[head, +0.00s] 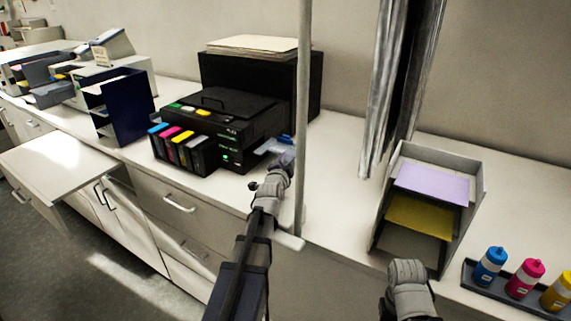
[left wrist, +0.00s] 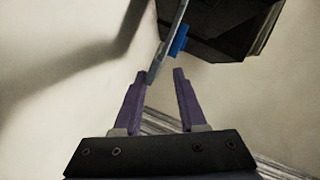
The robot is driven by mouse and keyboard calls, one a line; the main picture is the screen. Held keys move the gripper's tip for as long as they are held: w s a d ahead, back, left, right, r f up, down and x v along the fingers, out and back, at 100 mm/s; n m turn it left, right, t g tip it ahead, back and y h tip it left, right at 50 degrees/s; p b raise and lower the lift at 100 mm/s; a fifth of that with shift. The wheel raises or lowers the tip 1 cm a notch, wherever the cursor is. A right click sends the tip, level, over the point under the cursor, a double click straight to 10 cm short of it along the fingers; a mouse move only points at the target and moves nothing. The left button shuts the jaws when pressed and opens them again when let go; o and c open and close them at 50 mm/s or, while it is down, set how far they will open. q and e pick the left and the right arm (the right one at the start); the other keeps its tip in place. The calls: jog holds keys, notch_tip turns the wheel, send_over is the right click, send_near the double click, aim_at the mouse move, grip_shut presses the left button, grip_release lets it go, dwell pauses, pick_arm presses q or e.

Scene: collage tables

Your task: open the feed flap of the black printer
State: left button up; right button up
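The black printer (head: 222,118) stands on the counter, with colored ink tanks at its front left. It also shows at the top of the left wrist view (left wrist: 222,25). A thin grey panel, seemingly the feed flap (left wrist: 172,35), shows edge-on beside the printer, with a blue piece (left wrist: 180,41) next to it. My left gripper (left wrist: 160,74) is open at the printer's right side. The panel's lower end is by the left fingertip; I cannot tell if they touch. In the head view my left arm partly hides this spot.
A pale upright pole (head: 303,110) stands close to my left arm. A grey paper tray rack (head: 477,180) and a bottle tray (head: 478,284) stand to the right. A dark blue organizer (head: 128,108) stands left of the printer. Counter between printer and rack is mostly clear.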

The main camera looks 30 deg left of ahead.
pick_arm(q)
jog(key=p+v, duration=0.1)
jog(key=v, duration=0.6)
jog(key=shift+s, duration=0.4)
jog(key=shift+d, duration=0.15)
